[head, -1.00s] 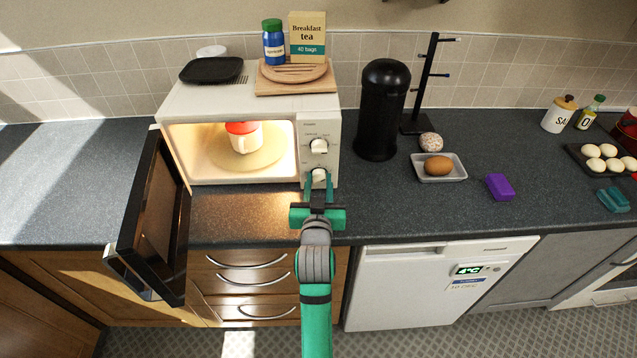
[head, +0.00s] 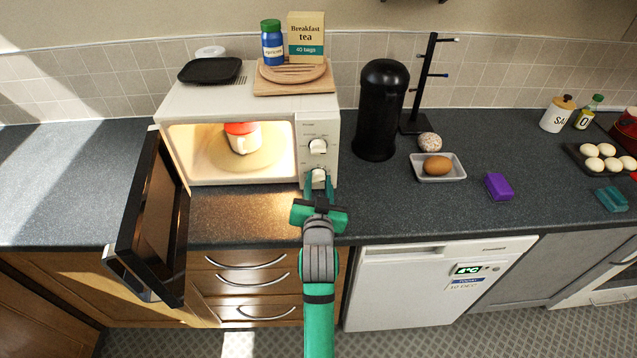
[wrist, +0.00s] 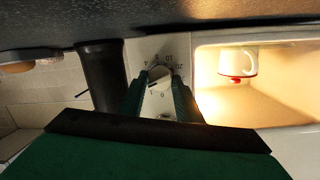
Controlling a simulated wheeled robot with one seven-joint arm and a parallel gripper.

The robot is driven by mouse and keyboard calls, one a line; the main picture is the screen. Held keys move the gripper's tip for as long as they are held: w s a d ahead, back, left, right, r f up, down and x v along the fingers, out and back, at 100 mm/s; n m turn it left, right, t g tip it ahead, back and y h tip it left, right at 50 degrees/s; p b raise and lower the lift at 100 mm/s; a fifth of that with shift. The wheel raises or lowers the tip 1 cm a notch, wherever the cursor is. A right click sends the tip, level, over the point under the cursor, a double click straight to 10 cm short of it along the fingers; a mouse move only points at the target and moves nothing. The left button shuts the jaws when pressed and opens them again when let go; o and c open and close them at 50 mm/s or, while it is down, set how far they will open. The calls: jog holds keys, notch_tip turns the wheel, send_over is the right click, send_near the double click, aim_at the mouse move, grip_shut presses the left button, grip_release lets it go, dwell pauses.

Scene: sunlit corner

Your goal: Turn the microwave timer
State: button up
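The white microwave (head: 240,103) stands on the counter with its dark door (head: 155,215) swung open to the left. Its timer knob (head: 318,176) is the lower of two white knobs on the right-hand panel; it also shows in the wrist view (wrist: 160,74) with numbers around it. My gripper (head: 319,186) is at this lower knob. In the wrist view its green fingers (wrist: 160,88) stand apart, one on each side of the knob. I cannot tell whether they touch it. The upper knob (head: 318,146) is clear of the fingers.
A white cup with red (head: 243,137) sits in the lit microwave. A wooden board (head: 294,88), tea box (head: 306,37) and blue jar (head: 272,44) are on top. A black canister (head: 382,110) stands close on the right. The counter before the microwave is clear.

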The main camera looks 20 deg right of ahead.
jog(key=o, duration=0.4)
jog(key=shift+s, duration=0.1)
jog(key=v, duration=1)
jog(key=shift+s+a, duration=0.15)
jog(key=shift+s, duration=0.15)
